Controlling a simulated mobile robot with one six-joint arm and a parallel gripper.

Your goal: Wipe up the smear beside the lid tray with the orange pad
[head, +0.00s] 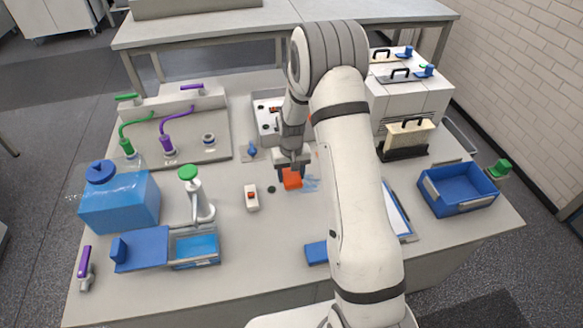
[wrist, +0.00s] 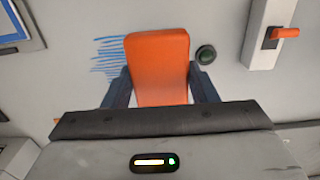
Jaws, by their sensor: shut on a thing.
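The orange pad (head: 292,179) is held between the fingers of my gripper (head: 291,168), low over the grey bench. In the wrist view the pad (wrist: 158,68) sits upright between the two dark fingers of my gripper (wrist: 160,88). I cannot tell whether it touches the bench. The smear (head: 311,184) is a patch of blue streaks just right of the pad. In the wrist view the smear (wrist: 107,56) lies at the pad's left edge, and the pad may cover part of it. A white tray (head: 263,122) with small parts stands behind my gripper, partly hidden by my arm; I cannot tell if it is the lid tray.
A dark green button (head: 271,189) and a white switch box (head: 252,198) lie left of the pad. A green-capped white tap (head: 198,200) stands farther left. A clipboard-like board (head: 398,213) and a blue bin (head: 458,192) lie right. My arm hides some bench between.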

